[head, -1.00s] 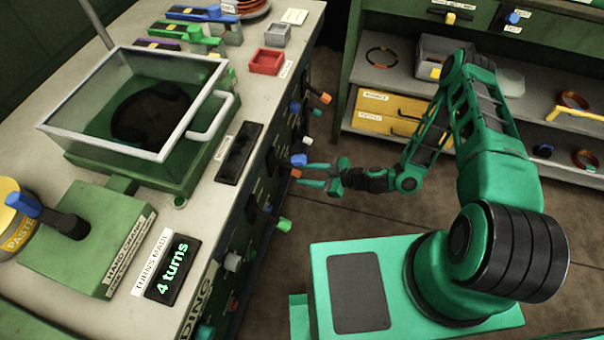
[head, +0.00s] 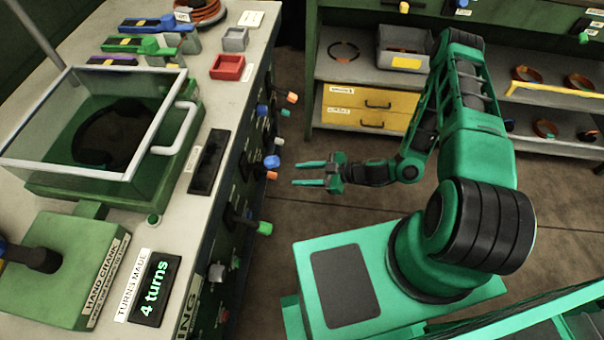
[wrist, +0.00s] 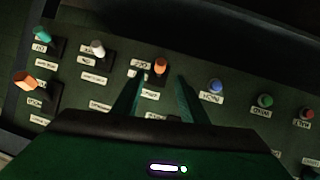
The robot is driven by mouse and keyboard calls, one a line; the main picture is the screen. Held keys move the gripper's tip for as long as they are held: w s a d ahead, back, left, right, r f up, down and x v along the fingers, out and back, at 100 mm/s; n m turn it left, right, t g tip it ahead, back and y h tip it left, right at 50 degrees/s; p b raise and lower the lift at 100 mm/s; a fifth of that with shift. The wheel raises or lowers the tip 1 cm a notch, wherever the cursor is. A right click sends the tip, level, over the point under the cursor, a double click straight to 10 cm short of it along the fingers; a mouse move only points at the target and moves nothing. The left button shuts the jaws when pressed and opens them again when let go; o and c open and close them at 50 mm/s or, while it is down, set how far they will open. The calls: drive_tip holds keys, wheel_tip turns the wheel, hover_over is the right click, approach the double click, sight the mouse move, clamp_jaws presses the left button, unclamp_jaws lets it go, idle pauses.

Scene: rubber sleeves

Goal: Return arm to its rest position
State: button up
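My gripper (head: 308,173) is open and empty in the head view, over the floor to the right of the bench front. Its two green fingers point left toward the bench and are apart. In the wrist view my gripper (wrist: 158,95) also shows two spread fingers with nothing between them. Beyond them is the dark bench panel with an orange knob (wrist: 160,66), a white knob (wrist: 97,48) and a blue knob (wrist: 215,86). My arm is bent, with its elbow raised near the shelves.
The bench carries a clear-lidded box (head: 100,130), a hand crank unit (head: 60,265) and a display (head: 152,290) reading "4 turns". Knobs such as the green one (head: 264,228) stick out from its front. Shelves with yellow drawers (head: 360,108) stand behind. The floor (head: 400,215) between is clear.

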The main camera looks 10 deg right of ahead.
idle(0.4)
drive_tip(key=s+d+r+m+g+h, duration=0.3)
drive_tip(key=d+r+h, duration=0.1)
drive_tip(key=d+r, duration=0.7)
drive_tip(key=s+d+r+m+g+h, duration=0.2)
drive_tip(key=d+r+m+g+h, duration=0.15)
drive_tip(key=d+r, duration=0.75)
drive_tip(key=s+d+r+m+h, duration=0.2)
drive_tip(key=s+d+r+m, duration=0.1)
drive_tip(key=s+r+m, duration=0.4)
drive_tip(key=s+d+r+m+h, duration=0.1)
drive_tip(key=s+d+r+m, duration=0.2)
drive_tip(key=s+r+m, duration=0.4)
drive_tip(key=s+r, duration=0.4)
drive_tip(key=r, duration=0.3)
drive_tip(key=shift+s+r+h, duration=0.2)
drive_tip(key=shift+s+h, duration=0.05)
drive_tip(key=shift+h, duration=0.1)
drive_tip(key=shift+t, duration=0.25)
